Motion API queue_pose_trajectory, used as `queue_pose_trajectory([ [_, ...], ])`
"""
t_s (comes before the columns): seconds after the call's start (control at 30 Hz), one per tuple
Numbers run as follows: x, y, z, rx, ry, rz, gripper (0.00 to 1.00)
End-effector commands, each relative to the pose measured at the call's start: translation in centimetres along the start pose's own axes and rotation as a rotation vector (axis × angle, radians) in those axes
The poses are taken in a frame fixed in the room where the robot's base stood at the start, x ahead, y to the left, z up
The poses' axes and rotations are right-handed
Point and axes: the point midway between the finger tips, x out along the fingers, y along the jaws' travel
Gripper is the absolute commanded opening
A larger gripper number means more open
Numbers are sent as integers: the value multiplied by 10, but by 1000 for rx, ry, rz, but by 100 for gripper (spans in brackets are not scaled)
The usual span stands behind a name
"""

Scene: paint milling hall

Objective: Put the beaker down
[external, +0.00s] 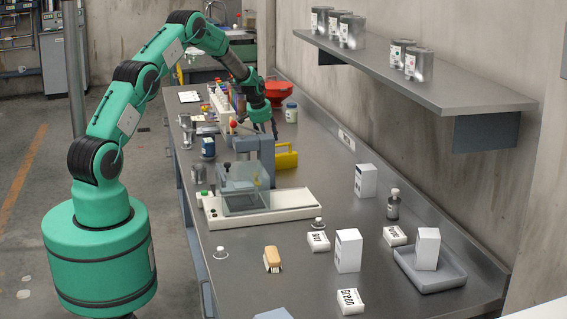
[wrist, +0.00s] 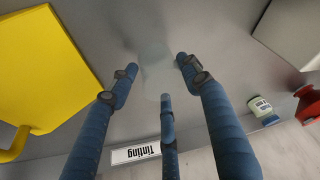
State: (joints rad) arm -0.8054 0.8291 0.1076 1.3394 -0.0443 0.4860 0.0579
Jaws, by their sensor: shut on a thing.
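My gripper (external: 275,132) is over the far half of the bench, between the red bowl and the yellow thing. In the wrist view my gripper (wrist: 160,75) has its three fingers closed around a faint, clear, see-through body, the beaker (wrist: 156,57). Its outline is hard to make out against the grey bench. In the external view the beaker cannot be told apart from the fingers and the bench. Whether its base touches the bench cannot be told.
A yellow thing with a handle (external: 286,157) stands close by; a grey stand (external: 254,146) is left of it. A red bowl (external: 278,92) and a lidded jar (external: 291,113) are farther back. A balance (external: 262,212) and white boxes (external: 348,251) occupy the near bench. A shelf (external: 420,85) overhangs the right.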

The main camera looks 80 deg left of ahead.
Motion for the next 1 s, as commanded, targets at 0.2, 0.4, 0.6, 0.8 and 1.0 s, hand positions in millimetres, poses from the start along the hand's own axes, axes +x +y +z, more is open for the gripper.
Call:
queue_pose_trajectory([
  [0.2, 4, 0, 1, 0, 0, 0, 24],
  [0.4, 3, 0, 1, 0, 0, 0, 70],
  [0.6, 3, 0, 1, 0, 0, 0, 70],
  [0.8, -1, 0, 1, 0, 0, 0, 70],
  [1.0, -16, 0, 0, 0, 2, 0, 70],
])
